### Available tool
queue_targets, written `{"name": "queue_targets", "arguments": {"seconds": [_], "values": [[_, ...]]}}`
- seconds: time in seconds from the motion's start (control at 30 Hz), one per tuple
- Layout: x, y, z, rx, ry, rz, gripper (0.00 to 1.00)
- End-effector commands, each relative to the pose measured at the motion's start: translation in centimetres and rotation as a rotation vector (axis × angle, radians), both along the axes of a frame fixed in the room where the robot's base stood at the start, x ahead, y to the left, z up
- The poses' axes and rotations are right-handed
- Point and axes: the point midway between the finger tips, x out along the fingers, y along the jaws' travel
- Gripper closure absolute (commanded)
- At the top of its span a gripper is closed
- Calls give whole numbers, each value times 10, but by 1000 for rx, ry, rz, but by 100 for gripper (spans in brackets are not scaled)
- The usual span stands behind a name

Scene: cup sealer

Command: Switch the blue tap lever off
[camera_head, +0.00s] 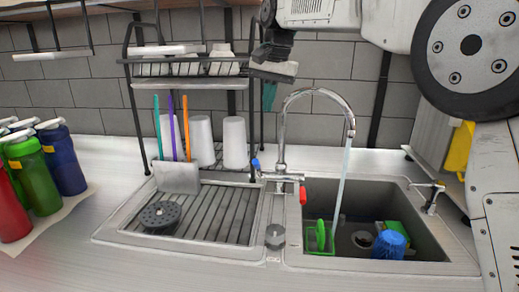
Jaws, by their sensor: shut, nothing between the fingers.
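The chrome tap (283,140) stands behind the sink with a tall curved spout. Its small blue lever (256,164) is on the left side of the tap body and points up and to the left. A red lever (303,194) is on the right side and points down. A stream of water (343,180) runs from the spout into the sink (385,203). My gripper (273,70) is shut and empty, well above the blue lever and apart from it, in front of the wall beside the rack. Its fingertips are small and dim in this view.
A black two-tier dish rack (190,80) with white cups stands left of the tap. A holder (176,177) with coloured straws stands by the drainboard (215,213). A sponge and blue brush (390,244) lie in the sink. Coloured bottles (60,157) stand far left.

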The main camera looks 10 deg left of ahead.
Motion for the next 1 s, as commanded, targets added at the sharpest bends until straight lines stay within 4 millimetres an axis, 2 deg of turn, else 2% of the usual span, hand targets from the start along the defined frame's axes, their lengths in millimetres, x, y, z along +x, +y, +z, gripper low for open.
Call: {"name": "queue_targets", "arguments": {"seconds": [0.27,0.43,0.87,1.0], "values": [[0,0,0,1,-1,0,100],[0,1,-12,0,0,0,100],[5,13,-99,-1,1,0,100],[-9,18,-114,0,0,3,100]]}}
